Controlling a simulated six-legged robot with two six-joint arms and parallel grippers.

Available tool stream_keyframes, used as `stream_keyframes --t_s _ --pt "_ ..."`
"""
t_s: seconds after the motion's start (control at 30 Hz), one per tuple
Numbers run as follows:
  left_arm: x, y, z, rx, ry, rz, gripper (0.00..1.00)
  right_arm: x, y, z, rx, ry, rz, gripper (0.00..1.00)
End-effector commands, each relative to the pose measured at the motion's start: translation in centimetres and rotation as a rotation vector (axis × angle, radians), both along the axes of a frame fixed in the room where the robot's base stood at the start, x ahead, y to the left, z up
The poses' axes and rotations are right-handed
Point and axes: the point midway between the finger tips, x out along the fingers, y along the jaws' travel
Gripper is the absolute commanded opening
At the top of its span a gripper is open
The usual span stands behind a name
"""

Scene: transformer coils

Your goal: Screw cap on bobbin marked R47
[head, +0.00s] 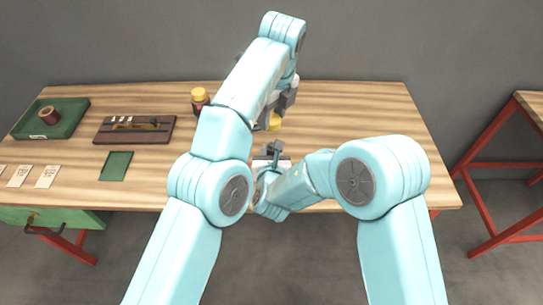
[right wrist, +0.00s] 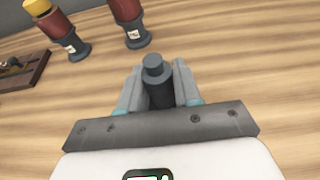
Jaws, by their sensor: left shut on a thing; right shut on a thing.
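My left gripper (head: 280,104) is shut at the table's middle, by a yellow cap (head: 275,122) that it seems to hold; my arm hides part of this. My right gripper (right wrist: 159,95) is shut on a dark grey stepped cylinder (right wrist: 156,75) that stands up between its fingers; in the head view it is nearer the front edge. A bobbin with red-brown winding and a yellow top (head: 200,102) stands left of my left arm; it also shows in the right wrist view (right wrist: 57,26). Another red-brown bobbin (right wrist: 131,22) stands beside it, its top cut off. The labels are too small to read.
A brown tray (head: 110,134) with dark tools lies on the left of the wooden table (head: 360,150). A green tray (head: 72,118) with a spool (head: 49,115) stands farther left. A green mat (head: 116,166) and white cards (head: 46,176) lie in front. The table's right side is clear.

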Motion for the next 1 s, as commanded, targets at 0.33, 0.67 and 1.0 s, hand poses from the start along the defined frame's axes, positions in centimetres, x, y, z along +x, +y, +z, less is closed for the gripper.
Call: stream_keyframes --t_s 0.33,0.67,1.0 --pt "-0.1 0.1 -3.1 0.002 0.005 -0.001 0.13 0.0 0.0 0.0 0.0 0.0 0.0 0.0" --pt "0.0 0.1 -4.8 0.0 0.001 0.001 0.13 0.0 0.0 0.0 0.0 0.0 0.0 0.0" --pt "0.0 0.1 -4.8 0.001 0.002 0.0 0.13 0.0 0.0 0.0 0.0 0.0 0.0 0.0"
